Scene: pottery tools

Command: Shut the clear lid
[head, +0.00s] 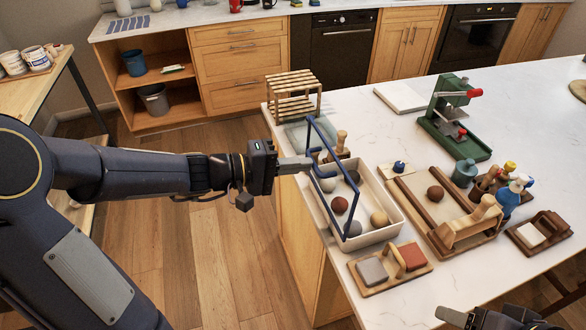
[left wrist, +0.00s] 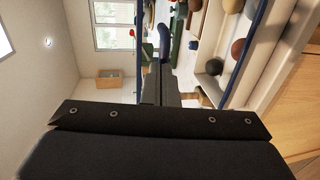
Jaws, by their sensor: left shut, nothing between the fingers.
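The clear lid (head: 329,202) has a blue frame and stands raised, tilted up over a cream bin (head: 378,237) that holds several clay balls. A blue handle is on the lid's left side; it also shows in the left wrist view (left wrist: 166,48). My left gripper (head: 308,163) is shut and empty, its fingertips at the lid's left side close to the handle. Whether they touch the lid I cannot tell. My right gripper (head: 462,318) is only partly in the head view at the bottom right edge; its fingers are not clear.
A wooden rack (head: 292,96) stands behind the bin. A green press (head: 455,120) stands farther back. Open floor lies left of the counter.

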